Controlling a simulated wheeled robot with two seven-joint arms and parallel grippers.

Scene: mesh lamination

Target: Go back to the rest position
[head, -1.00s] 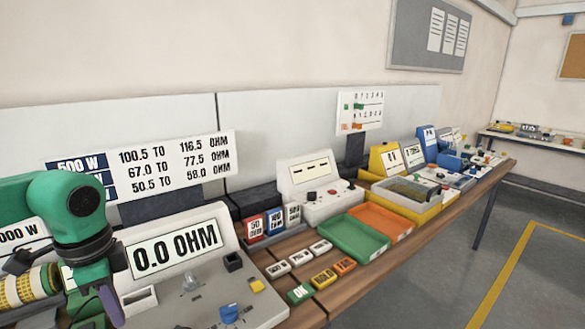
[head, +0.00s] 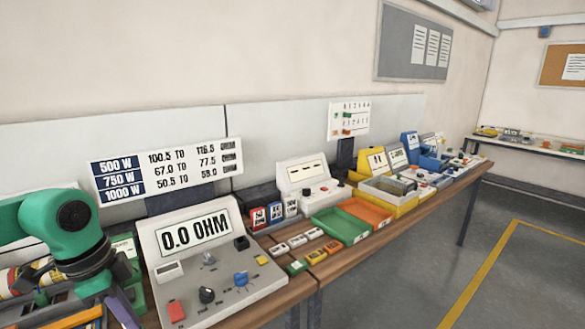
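My green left arm comes in at the left edge in the head view. My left gripper (head: 122,312) is at the bottom left, beside the left side of the white ohm meter (head: 265,278), partly cut off by the frame. Its fingers are too unclear to tell open from shut. The meter's display reads 0.0 OHM. My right arm and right gripper are not in view.
The long wooden bench (head: 395,225) holds a green tray (head: 340,226), an orange tray (head: 366,210), a white instrument (head: 305,172) and yellow bins farther right. A sign (head: 168,168) stands behind the meter. Grey floor (head: 420,270) at the right is clear.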

